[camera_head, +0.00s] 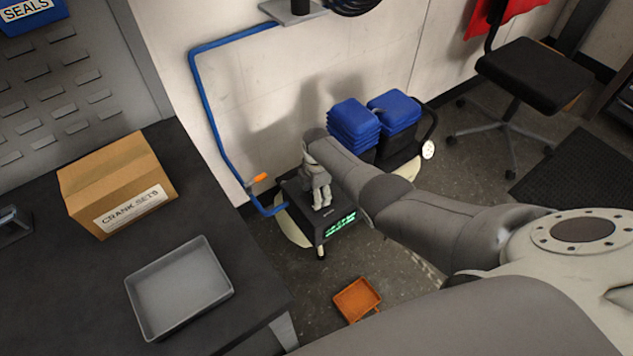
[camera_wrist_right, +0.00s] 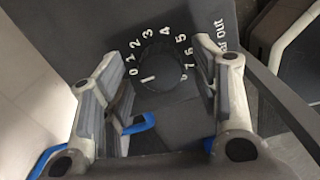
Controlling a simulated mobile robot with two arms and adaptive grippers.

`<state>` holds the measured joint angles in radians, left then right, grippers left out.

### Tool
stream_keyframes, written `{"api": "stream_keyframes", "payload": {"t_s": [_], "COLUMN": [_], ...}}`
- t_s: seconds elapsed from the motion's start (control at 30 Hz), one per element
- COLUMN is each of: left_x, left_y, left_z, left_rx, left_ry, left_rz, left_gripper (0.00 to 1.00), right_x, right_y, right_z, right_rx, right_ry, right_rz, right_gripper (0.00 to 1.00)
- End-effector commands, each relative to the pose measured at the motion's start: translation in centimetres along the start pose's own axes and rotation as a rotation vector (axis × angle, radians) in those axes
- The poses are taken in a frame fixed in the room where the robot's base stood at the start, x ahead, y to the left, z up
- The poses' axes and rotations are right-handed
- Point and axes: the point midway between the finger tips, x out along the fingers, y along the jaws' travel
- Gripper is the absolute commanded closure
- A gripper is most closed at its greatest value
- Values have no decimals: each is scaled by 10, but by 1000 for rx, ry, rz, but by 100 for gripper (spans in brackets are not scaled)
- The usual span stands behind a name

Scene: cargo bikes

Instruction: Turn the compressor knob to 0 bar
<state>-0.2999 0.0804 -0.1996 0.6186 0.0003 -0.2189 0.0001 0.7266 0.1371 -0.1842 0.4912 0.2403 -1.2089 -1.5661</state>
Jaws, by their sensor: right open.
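The compressor (camera_head: 297,205) stands on the floor by the wall, with a green-lit display on its front edge. In the head view the right gripper (camera_head: 320,188) is over the compressor's top and hides the knob. My left gripper is not in view.
A blue hose (camera_head: 208,110) runs down the wall to the compressor. A workbench on the left holds a crank sets box (camera_head: 118,182) and a grey tray (camera_head: 180,288). An orange tray (camera_head: 356,299) lies on the floor.

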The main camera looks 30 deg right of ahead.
Motion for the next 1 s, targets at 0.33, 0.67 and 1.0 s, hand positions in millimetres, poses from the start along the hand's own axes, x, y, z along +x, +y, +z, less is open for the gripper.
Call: {"api": "stream_keyframes", "payload": {"t_s": [0.33, 0.67, 1.0], "left_x": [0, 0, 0], "left_y": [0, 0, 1], "left_z": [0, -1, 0], "left_rx": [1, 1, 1], "left_ry": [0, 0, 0], "left_rz": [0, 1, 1], "left_gripper": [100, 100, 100], "right_x": [-30, -81, -116], "right_y": [1, 1, 0], "right_z": [1, 0, 0], "right_rx": [0, -1, -1], "right_ry": [-1, -1, 0], "right_rz": [4, 5, 1], "right_gripper": [44, 44, 44]}}
